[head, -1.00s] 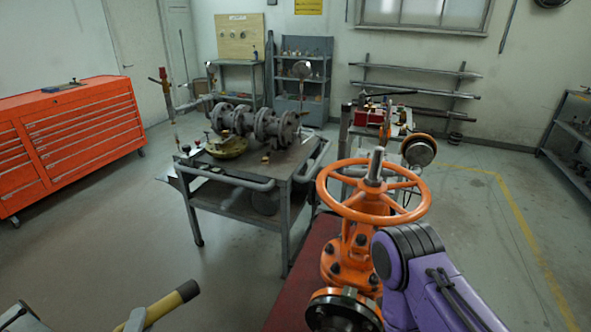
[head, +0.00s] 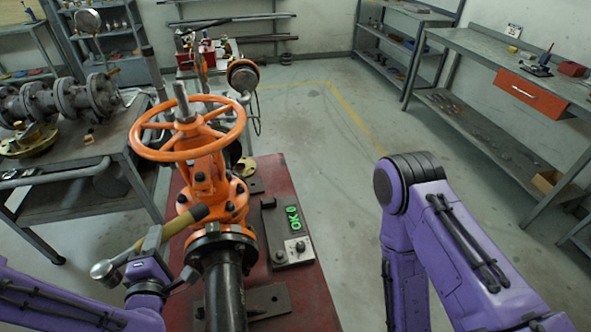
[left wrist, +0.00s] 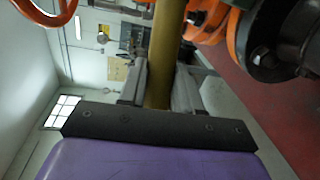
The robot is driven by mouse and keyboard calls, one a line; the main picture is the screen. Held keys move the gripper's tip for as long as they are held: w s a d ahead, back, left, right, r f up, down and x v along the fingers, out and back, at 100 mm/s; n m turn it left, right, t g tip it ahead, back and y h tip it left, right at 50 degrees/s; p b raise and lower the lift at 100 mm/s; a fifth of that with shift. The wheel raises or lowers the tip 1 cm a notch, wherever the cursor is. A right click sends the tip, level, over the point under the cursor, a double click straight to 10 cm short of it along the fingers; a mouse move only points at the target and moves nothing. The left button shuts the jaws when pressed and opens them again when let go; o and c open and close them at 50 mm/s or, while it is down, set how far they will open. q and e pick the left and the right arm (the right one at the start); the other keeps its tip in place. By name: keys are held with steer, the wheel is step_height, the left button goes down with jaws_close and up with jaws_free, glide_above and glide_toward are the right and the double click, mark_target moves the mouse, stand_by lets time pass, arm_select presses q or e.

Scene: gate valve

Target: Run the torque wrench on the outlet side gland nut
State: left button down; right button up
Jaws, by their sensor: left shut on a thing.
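The orange gate valve with its handwheel (head: 190,132) stands upright on a red bench (head: 322,290). Its bonnet has several dark bolts, and a black flange and pipe (head: 225,290) face me. I cannot single out the outlet side gland nut. My left gripper (head: 150,255) is shut on a yellow-handled tool (head: 178,224), seemingly the torque wrench, just left of the valve. The tool's black end lies near the bonnet; its grey round end points left. In the left wrist view the yellow shaft (left wrist: 165,50) runs between the fingers. My right gripper is out of view.
A plate with a green readout (head: 293,218) lies on the bench right of the valve. A steel trolley (head: 120,140) with flanged pipework stands at the left. A workbench with an orange drawer (head: 530,92) stands at the right. Floor between is clear.

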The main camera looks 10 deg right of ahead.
arm_select(q)
steer(key=w+d+r+m+g+h+b, duration=0.1)
steer(key=d+m+h, duration=0.15)
steer(key=d, duration=0.45)
steer(key=w+d+r+m+g+h, duration=0.1)
steer(key=w+d+r+m+h, duration=0.15)
steer(key=d, duration=0.45)
steer(key=w+d+r+m+h+b, duration=0.1)
steer(key=d+h, duration=0.2)
steer(key=d, duration=0.4)
steer(key=s+d+r+m+g+h, duration=0.1)
steer(key=d+r+m+g+h, duration=0.1)
steer(key=d, duration=0.4)
steer(key=s+d+r+m+g+h, duration=0.2)
steer(key=d+r+h, duration=0.1)
steer(key=d+r, duration=0.2)
steer(key=shift+d+r+m+b, duration=0.3)
steer(key=shift+d+b, duration=0.15)
steer(key=shift+d, duration=0.6)
steer(key=shift+s+f, duration=0.1)
steer(key=shift+f, duration=0.05)
steer(key=w+a+b, duration=0.3)
steer(key=w+a, duration=0.2)
steer(key=a, duration=0.8)
steer(key=shift+a, duration=0.3)
